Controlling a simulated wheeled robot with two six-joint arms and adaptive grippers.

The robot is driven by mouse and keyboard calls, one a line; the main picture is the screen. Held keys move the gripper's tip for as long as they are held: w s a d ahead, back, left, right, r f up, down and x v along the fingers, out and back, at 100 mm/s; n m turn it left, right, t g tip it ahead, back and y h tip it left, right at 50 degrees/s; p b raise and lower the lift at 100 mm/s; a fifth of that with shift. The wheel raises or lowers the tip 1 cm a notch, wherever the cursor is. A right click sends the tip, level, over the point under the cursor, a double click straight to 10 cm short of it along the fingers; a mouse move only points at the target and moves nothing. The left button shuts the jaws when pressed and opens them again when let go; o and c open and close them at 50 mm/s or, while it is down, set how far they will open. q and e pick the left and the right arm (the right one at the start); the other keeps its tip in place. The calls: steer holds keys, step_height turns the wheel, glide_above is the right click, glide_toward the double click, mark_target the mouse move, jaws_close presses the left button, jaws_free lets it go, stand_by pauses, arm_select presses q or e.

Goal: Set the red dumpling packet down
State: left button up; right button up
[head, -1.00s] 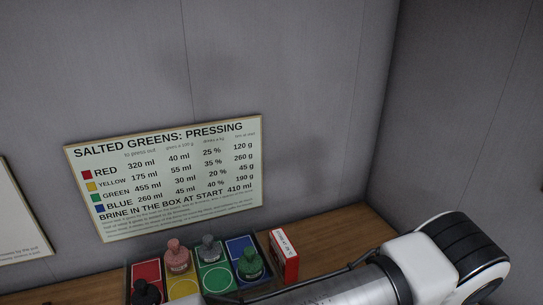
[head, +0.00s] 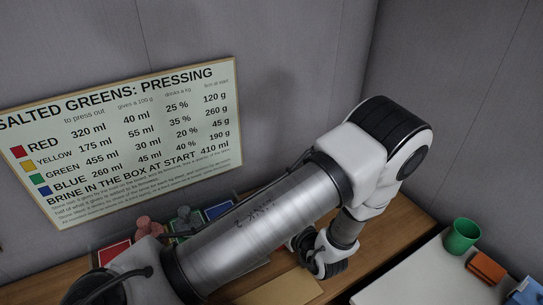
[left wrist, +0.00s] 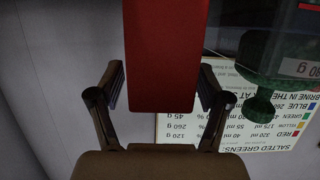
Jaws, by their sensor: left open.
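The red packet (left wrist: 165,55) shows in the left wrist view as a plain red face between the fingers of my left gripper (left wrist: 163,88). The gripper is open, with one finger on each side of the packet and a visible gap at both sides. In the head view my arm crosses the picture and the packet cannot be seen there. What the packet rests on does not show in the wrist view. My right gripper is not in view.
Other bottles (head: 150,226) and coloured squares sit partly behind my arm. On the right are a green cup (head: 462,236), an orange block (head: 487,267) and a pale tabletop (head: 410,280). The wall sign (head: 130,140) hangs behind.

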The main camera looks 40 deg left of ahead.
arm_select(q)
steer(key=x, duration=0.2)
steer(key=shift+w+a, duration=0.15)
steer(key=shift+a, duration=0.25)
jaws_close()
